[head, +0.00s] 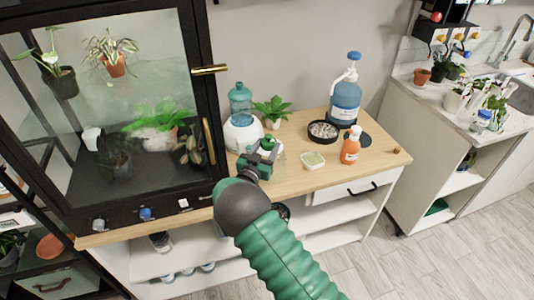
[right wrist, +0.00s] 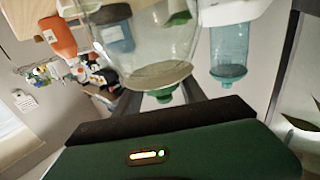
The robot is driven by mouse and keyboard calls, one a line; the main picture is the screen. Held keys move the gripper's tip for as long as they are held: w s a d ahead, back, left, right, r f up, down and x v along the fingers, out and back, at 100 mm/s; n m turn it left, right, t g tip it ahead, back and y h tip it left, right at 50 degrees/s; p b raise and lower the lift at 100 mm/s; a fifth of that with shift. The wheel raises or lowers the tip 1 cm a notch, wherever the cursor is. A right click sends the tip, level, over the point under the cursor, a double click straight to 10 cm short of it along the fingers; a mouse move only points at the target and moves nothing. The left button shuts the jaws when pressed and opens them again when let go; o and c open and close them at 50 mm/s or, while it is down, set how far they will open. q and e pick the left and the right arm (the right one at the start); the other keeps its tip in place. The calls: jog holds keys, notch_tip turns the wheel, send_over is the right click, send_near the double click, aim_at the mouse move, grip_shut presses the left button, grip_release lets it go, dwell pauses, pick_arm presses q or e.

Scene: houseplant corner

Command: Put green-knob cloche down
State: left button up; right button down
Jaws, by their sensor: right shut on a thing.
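The clear glass cloche (right wrist: 150,35) fills the top middle of the right wrist view, which looks upside down. Its green knob (right wrist: 165,95) lies between the dark fingers of my right gripper (right wrist: 172,105). In the head view my right gripper (head: 262,160) is over the front left of the wooden table, shut on the green knob (head: 267,143). The glass is mostly hidden behind the gripper there. I cannot tell whether its rim touches the tabletop. My left gripper is not in view.
A glass plant cabinet (head: 203,70) stands close left.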

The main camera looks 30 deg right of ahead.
jog(key=shift+a+f, duration=0.2)
jog(key=shift+f, duration=0.3)
jog(key=shift+a+f, duration=0.15)
jog(key=shift+f, duration=0.35)
jog(key=c, duration=1.1)
grip_release()
jog(key=shift+d+f, duration=0.2)
jog(key=shift+f, duration=0.05)
jog(key=o, duration=0.4)
jog(key=shift+s+d, duration=0.15)
jog(key=shift+d, duration=0.05)
jog(key=shift+o, duration=0.2)
jog(key=shift+a, duration=0.15)
jog(key=shift+a, duration=0.1)
jog(key=shift+a+r, duration=0.1)
jog(key=shift+a, duration=0.15)
jog(key=v, duration=1.1)
jog(key=shift+s+a, duration=0.2)
jog(key=shift+s, duration=0.05)
